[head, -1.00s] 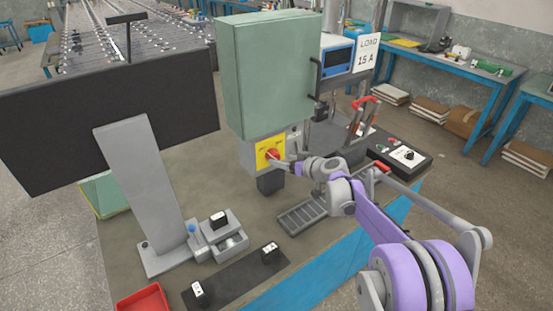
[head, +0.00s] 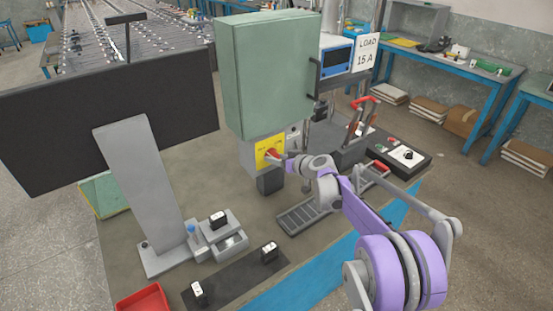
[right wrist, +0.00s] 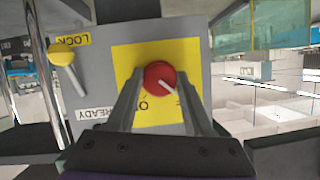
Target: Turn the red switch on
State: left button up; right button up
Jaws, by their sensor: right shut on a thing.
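The red switch (right wrist: 159,79) is a round red knob with a white pointer line, set on a yellow plate (right wrist: 125,58) on a grey box. In the head view the yellow plate (head: 263,152) is below the green cabinet, and the red switch (head: 272,153) shows only in part behind my gripper. My right gripper (right wrist: 160,90) has its two fingers on either side of the knob and is shut on it. In the head view my right gripper (head: 283,158) reaches the switch from the right. Lettering on the plate is partly hidden by the fingers. My left gripper is in neither view.
A yellow-headed lever (right wrist: 63,56) by a LOCK label is beside the plate in the wrist view. A green cabinet (head: 270,75) hangs above. A black monitor (head: 110,110) stands left. A red-handled device (head: 360,120) and a black control box (head: 400,157) stand right.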

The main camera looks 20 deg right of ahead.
grip_shut()
jog(key=m+y+b, duration=0.1)
jog(key=m+y, duration=0.1)
jog(key=m, duration=0.2)
jog(key=m+t+y+b, duration=0.1)
jog(key=m+y, duration=0.1)
jog(key=m, duration=0.3)
jog(key=m+y+b, duration=0.1)
jog(key=m+y, duration=0.1)
jog(key=m, duration=0.2)
jog(key=shift+d+f+m+t+y+b, duration=0.15)
jog(key=shift+f+m+t+y+b, duration=0.15)
jog(key=shift+m+y, duration=0.1)
dwell(0.6)
jog(key=o, duration=1.1)
grip_release()
